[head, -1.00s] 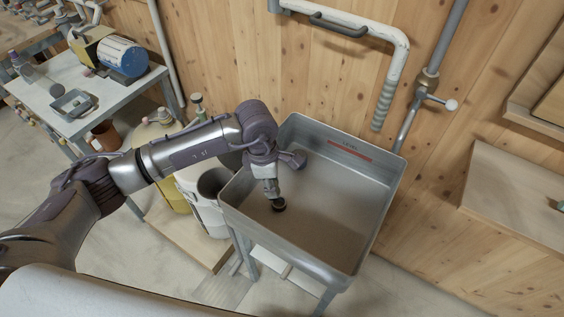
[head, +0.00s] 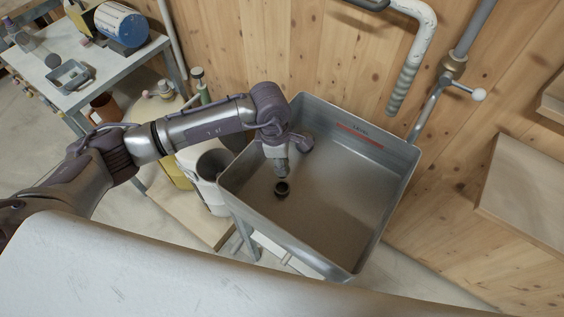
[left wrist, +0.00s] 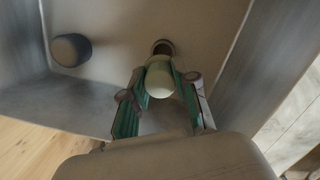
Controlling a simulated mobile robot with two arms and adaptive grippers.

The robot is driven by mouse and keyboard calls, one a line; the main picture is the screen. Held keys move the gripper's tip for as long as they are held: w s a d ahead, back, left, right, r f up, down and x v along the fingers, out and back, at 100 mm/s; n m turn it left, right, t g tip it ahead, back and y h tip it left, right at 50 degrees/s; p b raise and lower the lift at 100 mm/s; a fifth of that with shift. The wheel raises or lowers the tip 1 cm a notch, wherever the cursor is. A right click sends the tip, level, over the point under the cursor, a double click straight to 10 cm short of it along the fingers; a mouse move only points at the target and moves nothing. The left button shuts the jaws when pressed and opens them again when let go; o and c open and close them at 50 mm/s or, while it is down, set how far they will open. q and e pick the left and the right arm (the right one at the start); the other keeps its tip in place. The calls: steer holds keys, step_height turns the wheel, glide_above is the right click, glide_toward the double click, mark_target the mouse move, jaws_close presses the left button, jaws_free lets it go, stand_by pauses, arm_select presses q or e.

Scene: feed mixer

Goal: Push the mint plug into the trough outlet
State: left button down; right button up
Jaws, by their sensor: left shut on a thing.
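The mint plug (left wrist: 159,80) is a pale rounded piece between the green-sided fingers of my left gripper (left wrist: 160,92), which is shut on it. In the head view my left gripper (head: 281,170) points down inside the metal trough (head: 350,215), right by the outlet's dark ring (head: 282,189). The plug cannot be made out there. The height of the plug over the outlet is hard to tell. My right gripper is not in view.
A pipe with a ribbed end (head: 398,92) hangs behind the trough. A dark round object (left wrist: 71,50) shows at upper left in the left wrist view. A white bucket (head: 208,178) stands left of the trough.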

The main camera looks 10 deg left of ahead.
arm_select(q)
steer(key=shift+f+b, duration=0.65)
steer(key=shift+f, duration=0.25)
steer(key=shift+f+b, duration=0.8)
steer(key=shift+f, duration=0.05)
steer(key=shift+f+b, duration=1)
steer(key=shift+f, duration=0.15)
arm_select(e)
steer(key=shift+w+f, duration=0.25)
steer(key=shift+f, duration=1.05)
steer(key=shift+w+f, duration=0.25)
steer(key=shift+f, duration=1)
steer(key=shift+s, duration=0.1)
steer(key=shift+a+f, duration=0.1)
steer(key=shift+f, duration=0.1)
arm_select(q)
steer(key=shift+b, duration=0.65)
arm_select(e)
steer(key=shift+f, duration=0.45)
arm_select(q)
steer(key=shift+f, duration=0.1)
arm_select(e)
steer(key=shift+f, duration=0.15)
arm_select(q)
steer(key=shift+f+b, duration=0.35)
steer(key=shift+b, duration=0.1)
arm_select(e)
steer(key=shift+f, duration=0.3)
